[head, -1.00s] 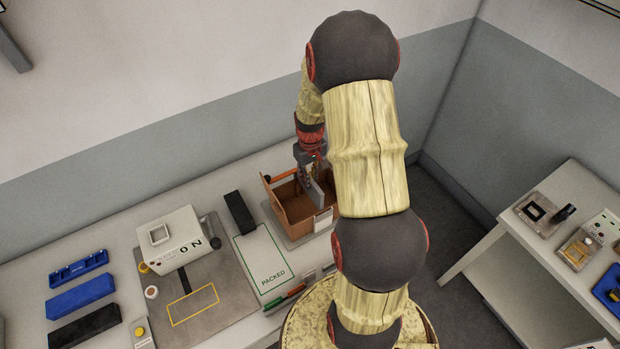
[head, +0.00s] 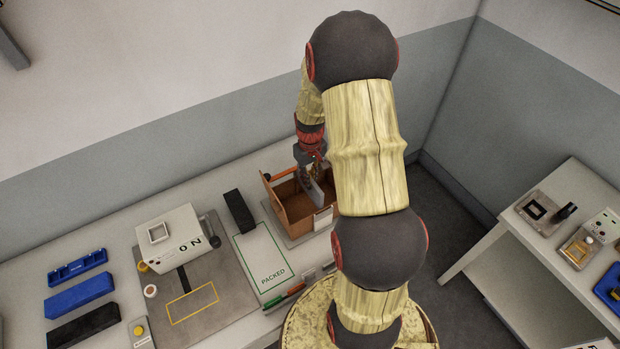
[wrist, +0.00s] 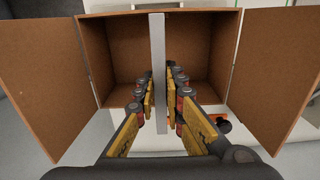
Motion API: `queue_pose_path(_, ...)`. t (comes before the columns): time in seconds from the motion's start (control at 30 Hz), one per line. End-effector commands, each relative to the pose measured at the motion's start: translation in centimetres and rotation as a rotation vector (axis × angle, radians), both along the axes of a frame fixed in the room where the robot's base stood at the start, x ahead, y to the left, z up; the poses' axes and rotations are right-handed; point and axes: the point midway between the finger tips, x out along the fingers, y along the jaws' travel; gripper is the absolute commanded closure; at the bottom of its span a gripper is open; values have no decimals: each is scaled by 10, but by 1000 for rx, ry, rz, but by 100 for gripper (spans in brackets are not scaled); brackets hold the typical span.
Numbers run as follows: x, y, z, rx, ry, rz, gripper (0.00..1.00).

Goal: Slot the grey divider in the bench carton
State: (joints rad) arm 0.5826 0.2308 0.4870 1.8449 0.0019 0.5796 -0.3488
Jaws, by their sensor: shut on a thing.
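The brown bench carton (head: 296,212) stands open on the bench, with its flaps spread in the wrist view (wrist: 272,75). My gripper (head: 312,178) is over the carton's opening. In the wrist view my gripper (wrist: 161,95) is shut on the grey divider (wrist: 158,40), one finger on each side. The divider also shows in the head view (head: 318,194), standing on edge across the opening at about its middle. The divider's lower edge and how deep it sits in the carton cannot be made out.
A green-outlined PACKED area (head: 264,262) and a black block (head: 239,211) lie left of the carton. Further left are a white machine (head: 170,238) and blue trays (head: 78,297). A side table (head: 560,235) stands at the right.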

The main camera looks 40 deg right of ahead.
Motion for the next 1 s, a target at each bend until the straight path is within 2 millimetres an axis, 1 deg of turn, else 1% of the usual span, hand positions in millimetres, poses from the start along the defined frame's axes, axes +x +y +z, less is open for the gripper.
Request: queue_pose_path(1.0,0,0,-19,0,-1,0,100)
